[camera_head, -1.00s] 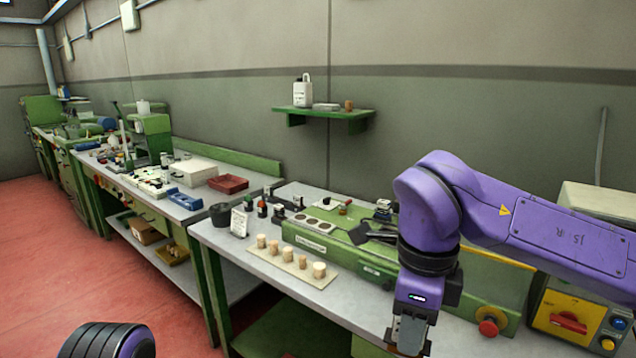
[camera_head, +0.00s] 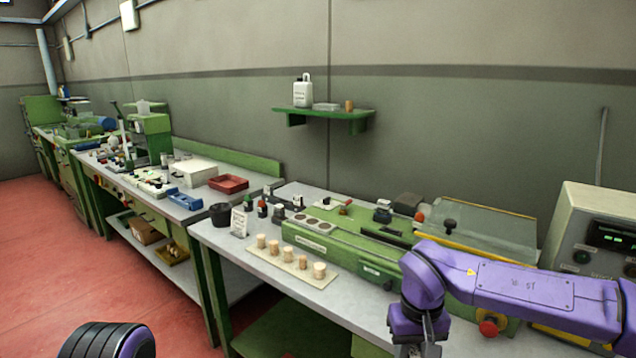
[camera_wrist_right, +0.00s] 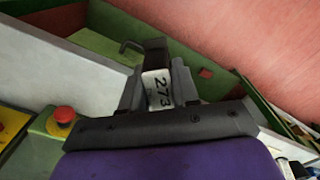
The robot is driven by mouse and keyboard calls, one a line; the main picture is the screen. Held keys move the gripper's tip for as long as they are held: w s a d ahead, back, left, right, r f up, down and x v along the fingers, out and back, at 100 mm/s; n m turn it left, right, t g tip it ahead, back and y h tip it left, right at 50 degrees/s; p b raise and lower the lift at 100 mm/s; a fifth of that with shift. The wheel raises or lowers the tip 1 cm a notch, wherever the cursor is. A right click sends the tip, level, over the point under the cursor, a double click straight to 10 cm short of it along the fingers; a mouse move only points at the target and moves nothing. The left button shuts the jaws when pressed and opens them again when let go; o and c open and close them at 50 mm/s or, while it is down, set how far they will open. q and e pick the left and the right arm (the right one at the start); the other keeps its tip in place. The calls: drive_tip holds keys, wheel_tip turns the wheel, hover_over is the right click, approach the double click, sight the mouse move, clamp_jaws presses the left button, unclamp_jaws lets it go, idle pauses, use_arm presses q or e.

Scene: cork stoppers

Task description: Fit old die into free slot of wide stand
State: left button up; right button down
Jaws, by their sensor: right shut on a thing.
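My right gripper (camera_wrist_right: 157,82) is shut on a dark block with a white label (camera_wrist_right: 158,91) reading 273 in the right wrist view. A dark piece with a bent rod stands out beyond the fingertips; I cannot tell whether it belongs to the held block. I cannot tell whether this block is the old die. In the head view my right wrist is low at the right, over the bench front, and the fingers are cut off below. A green machine (camera_head: 340,246) carries a pale plate (camera_head: 312,226) with several round dark openings. Which thing is the wide stand is unclear.
Several corks stand on a pale board (camera_head: 328,283) on the bench (camera_head: 223,240). A dark cup (camera_head: 220,214), small bottles and a white card (camera_head: 239,222) stand left. A red knob (camera_head: 489,328) and a grey control box (camera_head: 590,240) are at the right. A wall shelf (camera_head: 325,114) hangs behind.

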drive_tip(key=d+f, duration=0.1)
drive_tip(key=s+f, duration=0.1)
drive_tip(key=f, duration=0.1)
drive_tip(key=d+f, duration=0.1)
drive_tip(key=shift+s+d+f, duration=0.15)
drive_tip(key=shift+d+f, duration=0.15)
drive_tip(key=shift+f, duration=0.05)
